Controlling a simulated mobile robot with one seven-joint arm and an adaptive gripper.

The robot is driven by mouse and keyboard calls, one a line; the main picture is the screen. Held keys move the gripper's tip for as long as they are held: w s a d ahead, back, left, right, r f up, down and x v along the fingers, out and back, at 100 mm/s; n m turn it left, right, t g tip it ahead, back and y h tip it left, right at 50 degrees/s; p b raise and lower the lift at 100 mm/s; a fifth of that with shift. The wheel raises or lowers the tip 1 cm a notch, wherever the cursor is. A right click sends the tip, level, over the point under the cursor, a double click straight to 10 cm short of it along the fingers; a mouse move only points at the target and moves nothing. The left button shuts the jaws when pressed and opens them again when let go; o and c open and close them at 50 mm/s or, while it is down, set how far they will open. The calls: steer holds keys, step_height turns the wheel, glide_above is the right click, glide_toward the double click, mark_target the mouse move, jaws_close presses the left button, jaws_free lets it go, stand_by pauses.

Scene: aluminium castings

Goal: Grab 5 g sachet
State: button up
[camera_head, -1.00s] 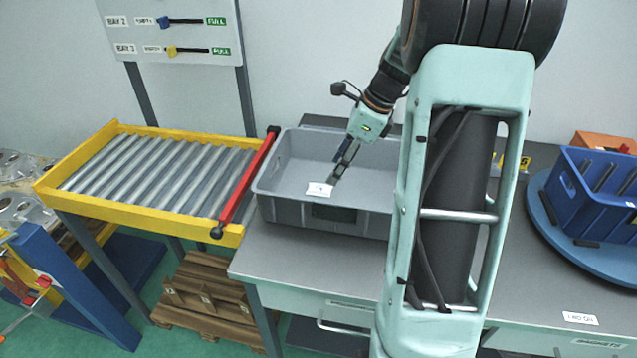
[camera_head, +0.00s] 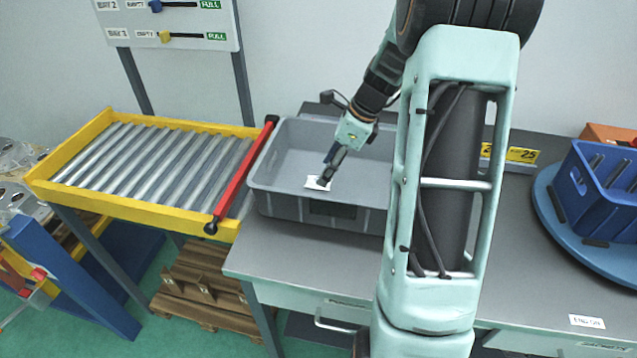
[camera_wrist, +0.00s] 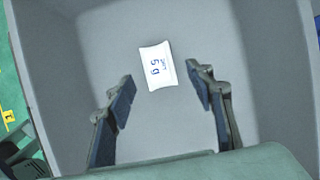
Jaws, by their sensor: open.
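The 5 g sachet (camera_wrist: 158,66) is a small white packet with blue lettering. It lies flat on the floor of a grey bin (camera_head: 300,207), and it also shows in the head view (camera_head: 313,182). My gripper (camera_wrist: 161,82) is open, with its two dark fingers apart. In the wrist view the sachet lies just beyond the fingertips, a little left of the right finger, with nothing held. In the head view my gripper (camera_head: 325,181) is inside the bin, over the right part of the sachet and partly hiding it.
The bin's walls stand around my gripper. A red bar (camera_head: 241,178) crosses the end of a yellow-framed roller conveyor (camera_head: 140,212) left of the bin. A blue crate (camera_head: 601,195) stands on a round blue turntable (camera_head: 560,235) at right. The table front is clear.

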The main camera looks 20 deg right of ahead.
mark_target(311, 180)
steer(key=x, duration=0.3)
steer(key=shift+a+f, duration=0.15)
steer(key=shift+f, duration=0.2)
steer(key=c, duration=1)
steer(key=shift+r, duration=0.2)
